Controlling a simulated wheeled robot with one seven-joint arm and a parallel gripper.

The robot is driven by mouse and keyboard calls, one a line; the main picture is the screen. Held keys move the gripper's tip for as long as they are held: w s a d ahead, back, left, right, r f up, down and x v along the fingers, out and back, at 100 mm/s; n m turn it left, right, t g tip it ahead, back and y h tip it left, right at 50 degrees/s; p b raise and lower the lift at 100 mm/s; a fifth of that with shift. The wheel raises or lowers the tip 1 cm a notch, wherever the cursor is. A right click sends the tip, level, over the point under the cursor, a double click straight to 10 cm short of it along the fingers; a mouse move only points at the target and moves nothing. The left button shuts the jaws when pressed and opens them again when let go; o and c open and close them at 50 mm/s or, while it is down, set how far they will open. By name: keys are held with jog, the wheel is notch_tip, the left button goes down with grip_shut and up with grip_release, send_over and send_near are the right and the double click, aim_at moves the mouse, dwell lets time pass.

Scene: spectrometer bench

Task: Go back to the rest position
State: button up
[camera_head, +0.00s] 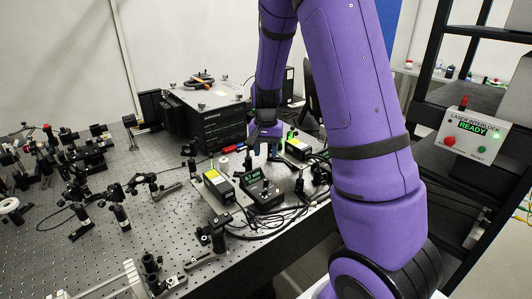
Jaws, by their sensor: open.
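My purple-sleeved arm reaches up the right of the head view, and its far section comes down over the bench. My gripper (262,148) hangs at the end of that section, fingers down, small and dark. It is open, and I see nothing held in it.
The perforated optical bench (155,232) carries several black optic mounts at left. A large black instrument box (205,115) stands close left of my gripper. Another yellow-labelled module (218,185) and loose cables (270,222) lie in front. A laser interlock panel (473,135) reading READY is at right.

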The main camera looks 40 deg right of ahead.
dwell(0.3)
jog(key=s+a+r+n+t, duration=0.1)
jog(key=s+a+r+n, duration=0.1)
jog(key=s+a+r, duration=0.45)
jog(key=s+a+r+n+t, duration=0.2)
jog(key=s+r+n, duration=0.15)
jog(key=r, duration=0.65)
jog(key=s+a+r+n+t, duration=0.1)
jog(key=s+a+r+n, duration=0.1)
jog(key=s, duration=0.6)
jog(key=s+a+r+n+t, duration=0.1)
jog(key=s+r, duration=0.3)
jog(key=s, duration=0.4)
jog(key=shift+s+a+r+n, duration=0.35)
jog(key=shift+a+n, duration=0.1)
jog(key=shift+a, duration=0.35)
